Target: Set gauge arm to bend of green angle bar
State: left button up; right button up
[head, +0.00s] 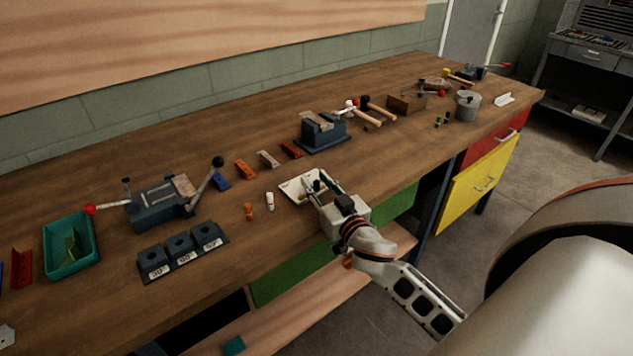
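A green angled piece (72,243), likely the green angle bar, lies in a teal tray (54,270) at the left of the bench. My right gripper (318,182) is over a white tray (291,195) near the bench's front edge, far to the right of the teal tray. Its fingers are small and dark, and I cannot tell whether they are open or hold anything. I cannot make out a gauge arm for certain; the gripper hides part of the white tray and its contents. My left gripper is not in view.
A bending fixture (158,205) with levers stands right of the teal tray. A dark block with labelled sockets (182,257) is in front. A vise (321,130), small coloured bars (245,169) and hammers (370,113) lie behind. The front middle wood is mostly clear.

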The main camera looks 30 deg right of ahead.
grip_shut()
jog(key=shift+w, duration=0.1)
jog(key=n+y+p, duration=0.2)
jog(key=y, duration=0.1)
jog(key=shift+w+r, duration=0.2)
jog(key=shift+w, duration=0.2)
jog(key=n+y, duration=0.1)
jog(key=w+n+y+p, duration=0.1)
jog(key=y, duration=0.1)
jog(key=shift+a, duration=0.1)
jog(key=shift+w+a+f+n+g+y+p, duration=0.1)
jog(key=shift+w+a+n+g+y+p, duration=0.15)
jog(key=shift+n+y, duration=0.35)
jog(key=shift+w+a+f+n+g+y+p, duration=0.15)
jog(key=shift+n+g+y, duration=0.2)
jog(key=shift+y, duration=0.55)
jog(key=shift+s+r, duration=0.1)
